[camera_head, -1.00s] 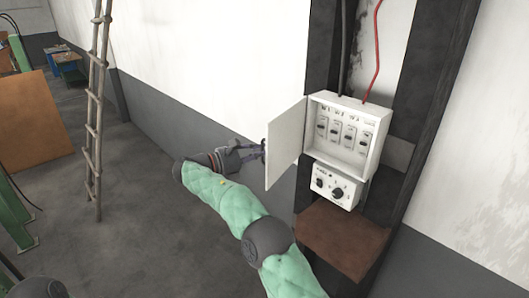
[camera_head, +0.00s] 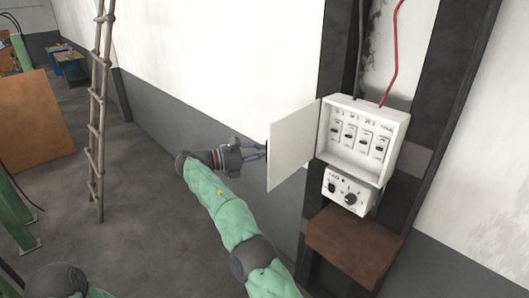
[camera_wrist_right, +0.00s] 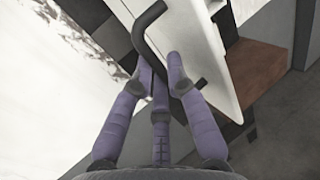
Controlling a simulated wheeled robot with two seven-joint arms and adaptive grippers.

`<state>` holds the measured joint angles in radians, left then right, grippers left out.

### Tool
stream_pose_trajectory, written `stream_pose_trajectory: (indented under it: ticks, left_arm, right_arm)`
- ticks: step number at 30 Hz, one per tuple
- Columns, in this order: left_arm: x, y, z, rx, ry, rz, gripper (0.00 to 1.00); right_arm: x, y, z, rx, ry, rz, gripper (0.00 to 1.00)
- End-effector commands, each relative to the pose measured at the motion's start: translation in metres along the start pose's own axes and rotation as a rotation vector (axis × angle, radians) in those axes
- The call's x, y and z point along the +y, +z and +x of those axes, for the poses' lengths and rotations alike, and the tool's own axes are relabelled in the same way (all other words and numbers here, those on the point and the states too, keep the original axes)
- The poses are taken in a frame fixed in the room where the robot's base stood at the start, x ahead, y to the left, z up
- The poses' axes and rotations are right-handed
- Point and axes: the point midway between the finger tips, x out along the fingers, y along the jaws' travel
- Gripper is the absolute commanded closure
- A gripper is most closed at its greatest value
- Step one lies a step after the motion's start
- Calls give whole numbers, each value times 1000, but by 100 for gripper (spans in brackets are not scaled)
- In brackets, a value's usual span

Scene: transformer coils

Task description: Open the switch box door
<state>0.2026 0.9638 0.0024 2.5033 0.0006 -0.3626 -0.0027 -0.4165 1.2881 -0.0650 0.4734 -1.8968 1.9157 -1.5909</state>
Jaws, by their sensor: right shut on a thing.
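The switch box (camera_head: 362,138) is white and fixed to a dark post, with several switches showing inside. Its door (camera_head: 296,148) is a white panel hinged on the box's left side and stands swung wide open to the left. My right gripper (camera_head: 262,150) is at the door's left edge, its fingertips partly hidden by the panel. In the right wrist view my right gripper (camera_wrist_right: 163,72) has its fingers around a dark curved handle (camera_wrist_right: 148,28) on the white door (camera_wrist_right: 205,65). My left gripper is not seen; only a bit of green arm shows at the bottom left.
A smaller white control box (camera_head: 348,192) with knobs sits below the switch box, above a brown shelf (camera_head: 352,246). Black and red cables run up from the box. A wooden ladder (camera_head: 97,110) stands at left. The floor between is clear.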

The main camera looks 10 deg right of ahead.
Motion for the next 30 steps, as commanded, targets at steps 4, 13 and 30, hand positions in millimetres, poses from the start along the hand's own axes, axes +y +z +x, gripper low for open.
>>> stream_pose_trajectory:
  ticks: [4, 13, 30]
  left_arm:
    - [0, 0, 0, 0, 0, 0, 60]
    - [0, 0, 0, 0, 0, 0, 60]
    - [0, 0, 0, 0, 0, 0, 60]
  right_arm:
    - [0, 7, 4, -1, -12, 14, 100]
    - [-1, 8, 3, -1, -18, 15, 100]
    - [0, 5, 0, -1, -16, 9, 60]
